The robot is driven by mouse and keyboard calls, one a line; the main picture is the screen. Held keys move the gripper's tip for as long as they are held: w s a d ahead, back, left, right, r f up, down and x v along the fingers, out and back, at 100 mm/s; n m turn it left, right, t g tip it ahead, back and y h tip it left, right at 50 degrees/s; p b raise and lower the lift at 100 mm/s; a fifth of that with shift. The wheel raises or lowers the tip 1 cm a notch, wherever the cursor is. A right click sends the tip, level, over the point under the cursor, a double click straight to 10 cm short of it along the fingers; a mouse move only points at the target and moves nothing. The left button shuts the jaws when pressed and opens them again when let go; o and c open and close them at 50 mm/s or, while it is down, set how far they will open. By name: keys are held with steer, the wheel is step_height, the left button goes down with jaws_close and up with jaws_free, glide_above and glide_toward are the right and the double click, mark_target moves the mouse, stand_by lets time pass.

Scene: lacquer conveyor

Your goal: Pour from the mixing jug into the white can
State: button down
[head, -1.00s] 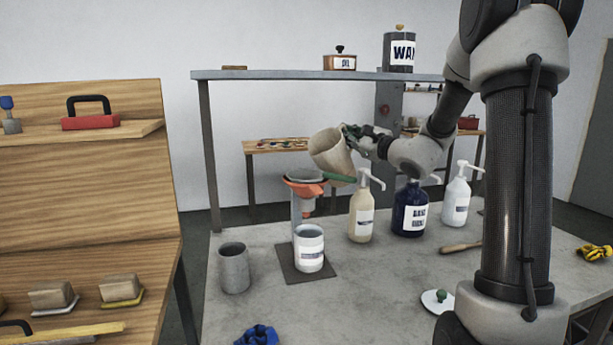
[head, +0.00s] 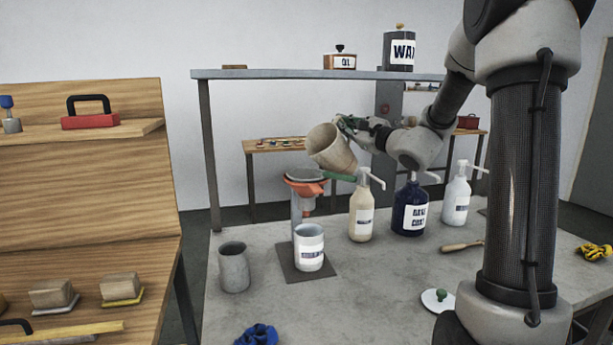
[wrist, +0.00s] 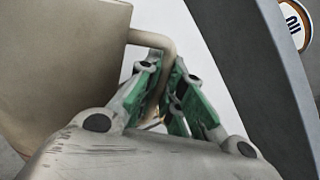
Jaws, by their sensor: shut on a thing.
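The beige mixing jug (head: 333,150) is in the air above the table, tilted with its mouth to the upper left. My gripper (head: 350,128) is shut on its handle, at the jug's right side. In the wrist view the jug's wall (wrist: 60,60) fills the left, and the green-padded fingers (wrist: 165,95) close around its handle (wrist: 152,38). The white can (head: 309,250) stands upright and open on a dark mat (head: 297,276), lower left of the jug. An orange funnel (head: 307,190) with a strainer sits above the can. No stream shows; the jug's contents are hidden.
A grey cup (head: 233,267) stands left of the can. Cream (head: 360,212), dark blue (head: 409,208) and white (head: 456,203) pump bottles stand to the right. A lid (head: 437,300) and a blue cloth (head: 257,335) lie in front. A shelf (head: 290,75) runs behind, above the jug.

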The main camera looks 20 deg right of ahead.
mark_target(337, 118)
steer(key=shift+s+a+r+n, duration=0.15)
steer(key=shift+a+n, duration=0.05)
steer(key=shift+n, duration=0.3)
steer(key=shift+s+a+r+n, duration=0.1)
steer(key=shift+s+a+n, duration=0.1)
steer(key=shift+n, duration=0.3)
stand_by(0.3)
steer(key=shift+s+a+r+n+y+p, duration=0.2)
steer(key=shift+a+r+n+y, duration=0.1)
steer(key=shift+r+n, duration=0.2)
steer(key=shift+s+a+r+n+y+p, duration=0.15)
steer(key=shift+a+r+n+y, duration=0.15)
steer(key=shift+n, duration=0.2)
stand_by(0.4)
steer(key=shift+s+a+r+n+p, duration=0.1)
steer(key=shift+s+a+n+p, duration=0.15)
steer(key=shift+n, duration=0.25)
steer(key=shift+s+a+n+p, duration=0.1)
steer(key=shift+a+n+p, duration=0.05)
steer(key=shift+a+n, duration=0.3)
stand_by(1.3)
steer(key=shift+s+a+r+n+y, duration=0.3)
steer(key=shift+s+a+r+n, duration=0.15)
steer(key=shift+a+n, duration=0.3)
stand_by(1.6)
steer(key=shift+d, duration=0.1)
